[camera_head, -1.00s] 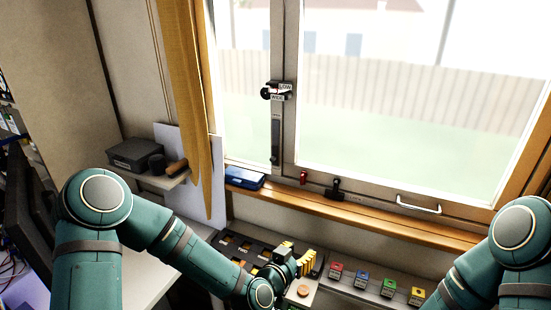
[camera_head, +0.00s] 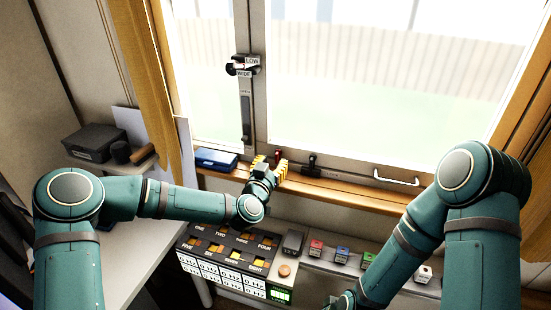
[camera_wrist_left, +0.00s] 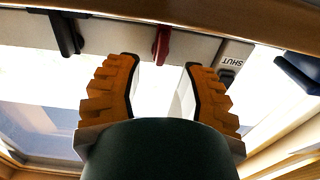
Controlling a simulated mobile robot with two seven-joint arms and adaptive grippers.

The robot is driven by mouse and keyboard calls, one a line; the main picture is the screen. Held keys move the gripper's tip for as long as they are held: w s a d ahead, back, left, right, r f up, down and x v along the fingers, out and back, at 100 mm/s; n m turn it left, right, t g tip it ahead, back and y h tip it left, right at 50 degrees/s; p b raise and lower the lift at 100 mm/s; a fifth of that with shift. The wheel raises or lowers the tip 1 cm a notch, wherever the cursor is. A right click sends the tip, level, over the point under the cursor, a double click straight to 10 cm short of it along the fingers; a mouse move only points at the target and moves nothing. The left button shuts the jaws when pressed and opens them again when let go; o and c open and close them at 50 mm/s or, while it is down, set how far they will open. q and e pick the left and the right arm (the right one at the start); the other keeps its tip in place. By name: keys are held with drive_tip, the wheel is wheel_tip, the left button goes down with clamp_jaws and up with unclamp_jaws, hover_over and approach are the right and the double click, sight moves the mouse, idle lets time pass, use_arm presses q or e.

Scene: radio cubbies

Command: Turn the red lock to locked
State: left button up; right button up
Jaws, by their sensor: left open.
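The red lock (camera_head: 278,156) is a small red lever on the lower window frame, partly hidden by my left gripper in the head view. In the left wrist view the red lock (camera_wrist_left: 161,44) hangs from the frame, just beyond and between my fingertips. My left gripper (camera_head: 270,163) has yellow-orange fingers and is at the window sill. The left wrist view shows the gripper (camera_wrist_left: 160,63) open and empty, a finger on each side of the lock's line. My right arm reaches down to the bottom edge of the head view; its fingers are out of sight.
A black handle (camera_head: 312,163) is right of the lock, and a blue box (camera_head: 216,158) lies on the sill to the left. A metal handle (camera_head: 396,177) is further right. A panel of switches (camera_head: 232,262) and several coloured buttons are below.

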sight(276, 157)
use_arm(q)
drive_tip(key=shift+x, duration=1.7)
drive_tip(key=shift+c, duration=0.4)
clamp_jaws()
